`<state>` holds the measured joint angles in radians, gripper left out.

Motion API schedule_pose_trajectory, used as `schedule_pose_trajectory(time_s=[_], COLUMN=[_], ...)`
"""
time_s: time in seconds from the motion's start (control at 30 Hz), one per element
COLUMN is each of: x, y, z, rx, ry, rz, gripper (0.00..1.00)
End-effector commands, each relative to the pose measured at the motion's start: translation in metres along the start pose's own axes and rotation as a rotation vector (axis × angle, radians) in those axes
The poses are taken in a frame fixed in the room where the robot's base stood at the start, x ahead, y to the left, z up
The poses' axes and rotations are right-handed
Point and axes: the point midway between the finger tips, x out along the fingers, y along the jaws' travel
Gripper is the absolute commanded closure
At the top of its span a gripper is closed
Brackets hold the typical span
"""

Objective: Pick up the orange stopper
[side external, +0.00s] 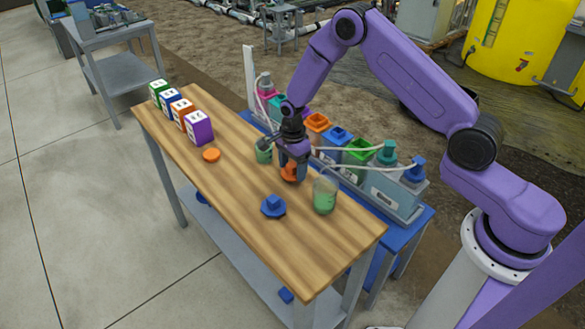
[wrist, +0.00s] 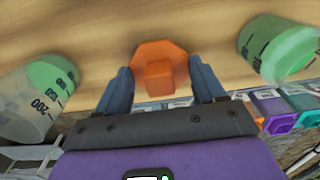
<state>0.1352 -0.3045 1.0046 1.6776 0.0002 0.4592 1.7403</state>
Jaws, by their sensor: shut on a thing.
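The orange stopper (side external: 289,173), an octagonal flange with a square knob, is at my gripper (side external: 293,158) over the wooden table in the side view. In the wrist view the orange stopper (wrist: 160,66) sits between the two fingers of my gripper (wrist: 163,88), its flange reaching out beyond them. My gripper is shut on it. I cannot tell whether its underside touches the table. Part of it is hidden by the fingers in the side view.
A beaker with green liquid (side external: 325,194) stands close right of my gripper, and another green one (side external: 264,151) close left. A blue stopper (side external: 273,207) and a flat orange piece (side external: 211,155) lie on the table. Labelled boxes (side external: 199,127) line the far left; bottles with tubes (side external: 398,188) stand behind.

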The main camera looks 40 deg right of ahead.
Motion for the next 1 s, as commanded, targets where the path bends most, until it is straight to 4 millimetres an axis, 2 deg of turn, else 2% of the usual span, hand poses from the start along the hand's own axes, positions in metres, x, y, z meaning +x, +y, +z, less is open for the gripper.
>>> schedule_pose_trajectory(time_s=[0.17,0.27,0.63,0.8,1.0], x=[-0.015,-0.03,-0.09,-0.104,-0.118], y=[-0.001,-0.001,0.051,0.085,0.116], z=[0.0,0.0,-0.005,-0.008,-0.011], rx=[0.0,0.0,0.0,0.0,0.0], ry=[0.0,-0.001,0.0,0.0,0.0], rz=[-0.002,-0.004,-0.003,-0.001,-0.001], gripper=[0.6,0.6,0.6,0.6,0.6])
